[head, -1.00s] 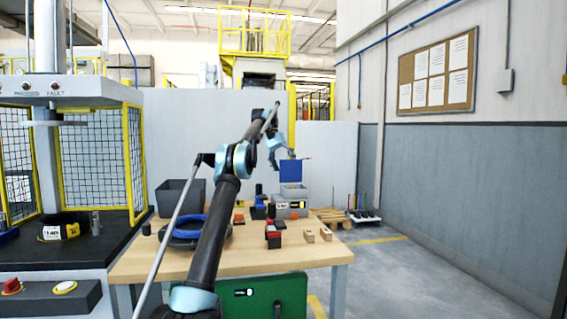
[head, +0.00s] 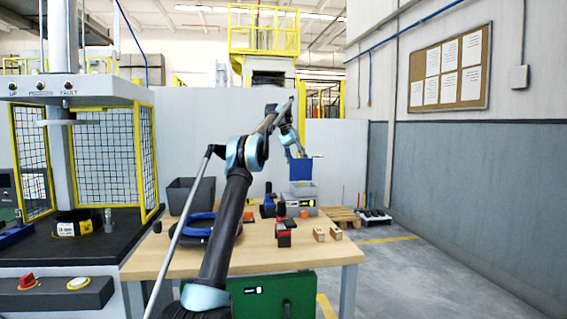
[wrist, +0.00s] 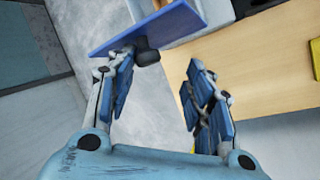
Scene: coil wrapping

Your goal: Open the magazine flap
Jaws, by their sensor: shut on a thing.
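The magazine is a grey box (head: 303,191) on a grey base at the back right of the wooden table in the head view. Its blue flap (head: 300,169) stands up above the box. In the wrist view the flap (wrist: 150,28) is a tilted blue plate with a dark knob (wrist: 147,57) at its lower edge. My gripper (head: 297,153) is at the flap's upper edge. The exact contact is partly hidden.
On the table (head: 240,262) are a dark bin (head: 192,196), a blue ring (head: 200,222), red and black blocks (head: 284,232) and small wooden blocks (head: 320,234). A caged press station stands at left.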

